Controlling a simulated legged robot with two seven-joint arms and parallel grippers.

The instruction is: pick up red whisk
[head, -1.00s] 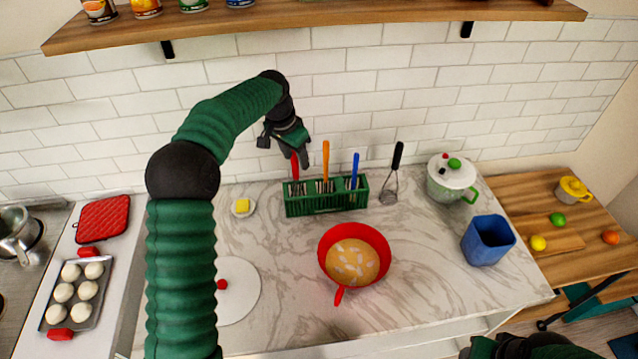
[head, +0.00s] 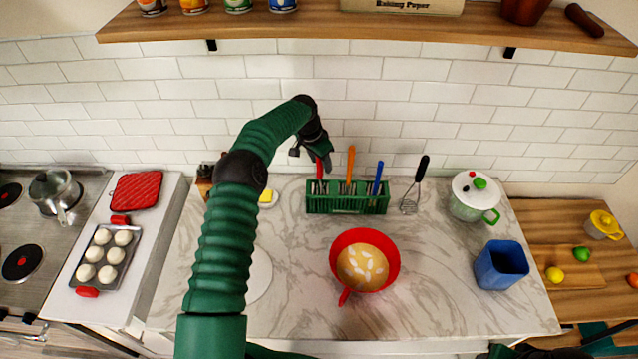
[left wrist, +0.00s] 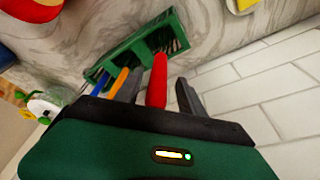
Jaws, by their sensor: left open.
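The red whisk (head: 320,169) stands upright in the left slot of the green rack (head: 347,206), beside an orange-handled whisk (head: 350,163) and a blue-handled one (head: 377,177). My left gripper (head: 318,164) is at the red handle, coming down from above. In the left wrist view the red handle (left wrist: 157,82) lies between the two open fingers (left wrist: 160,92), apart from the right finger; contact with the left one is unclear. My right gripper cannot be made out; only a bit of dark green arm shows at the lower right.
A black-handled whisk (head: 415,184) leans against the tiled wall to the right. A red pan (head: 364,260) of batter sits in front of the rack. A blue container (head: 500,265) and a white pot (head: 475,195) stand at the right. A shelf (head: 380,30) runs above.

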